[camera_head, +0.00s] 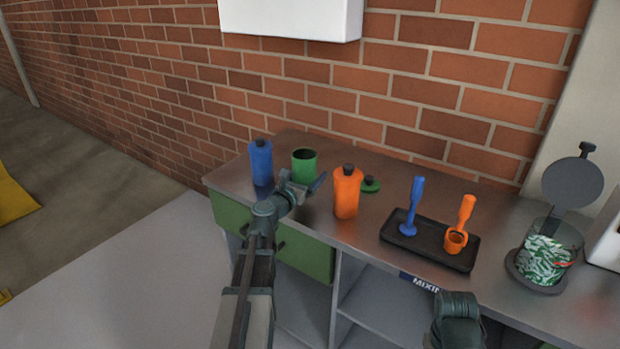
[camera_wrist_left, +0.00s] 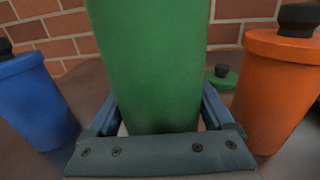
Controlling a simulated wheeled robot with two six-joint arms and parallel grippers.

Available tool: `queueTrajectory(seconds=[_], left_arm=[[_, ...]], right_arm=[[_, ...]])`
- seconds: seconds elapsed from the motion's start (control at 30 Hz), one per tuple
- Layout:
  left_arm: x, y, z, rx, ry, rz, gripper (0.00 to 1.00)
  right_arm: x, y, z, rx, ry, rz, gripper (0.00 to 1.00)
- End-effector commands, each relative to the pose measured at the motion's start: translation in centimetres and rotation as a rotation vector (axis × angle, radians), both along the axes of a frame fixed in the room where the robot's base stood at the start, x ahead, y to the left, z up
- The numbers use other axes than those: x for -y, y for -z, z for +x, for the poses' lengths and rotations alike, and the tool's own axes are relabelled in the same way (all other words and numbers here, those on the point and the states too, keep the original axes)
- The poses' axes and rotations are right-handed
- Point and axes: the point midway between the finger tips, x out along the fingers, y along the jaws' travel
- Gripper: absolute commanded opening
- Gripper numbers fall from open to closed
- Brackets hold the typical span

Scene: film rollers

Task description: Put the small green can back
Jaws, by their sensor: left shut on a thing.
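The small green can (camera_head: 304,165) stands upright and open-topped near the back of the counter, between a blue bottle and an orange bottle. My left gripper (camera_head: 303,185) is at its near side. In the left wrist view the green can (camera_wrist_left: 150,70) fills the space between the gripper's two fingers (camera_wrist_left: 161,118), which are shut on it. Its base is hidden behind the gripper's palm. A green lid (camera_head: 370,185) with a dark knob lies on the counter behind the orange bottle. Part of my right arm shows at the bottom right; its fingers are not visible.
The blue bottle (camera_head: 261,162) is close left of the can, the orange bottle (camera_head: 347,192) close right. A black tray (camera_head: 400,243) holds a blue scoop (camera_head: 414,205) and an orange scoop (camera_head: 460,225). A glass jar (camera_head: 547,255) with green-and-white contents stands at right. A brick wall rises behind.

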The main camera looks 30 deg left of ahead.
Motion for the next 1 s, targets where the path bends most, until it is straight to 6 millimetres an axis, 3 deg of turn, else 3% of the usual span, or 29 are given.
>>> queueTrajectory(seconds=[0.03,0.3,0.53,0.7,1.0], left_arm=[[-0.6,0.1,0.8,0.000,-0.001,-0.001,0.00],[-1.0,0.2,1.2,0.000,-0.001,0.000,0.00],[-2.7,0.9,3.0,0.000,-0.004,0.000,0.00],[-2.9,3.8,2.3,0.000,-0.008,0.000,0.00],[-3.1,3.9,2.2,0.000,-0.009,-0.001,0.00]], right_arm=[[0.0,0.1,0.0,0.000,0.000,0.000,0.50],[0.0,0.2,0.0,0.000,0.000,0.000,0.50],[0.0,0.9,0.0,0.000,0.000,0.000,0.50],[0.0,3.8,0.0,0.000,0.000,0.000,0.50],[0.0,3.9,0.0,0.000,0.000,0.000,0.50]])
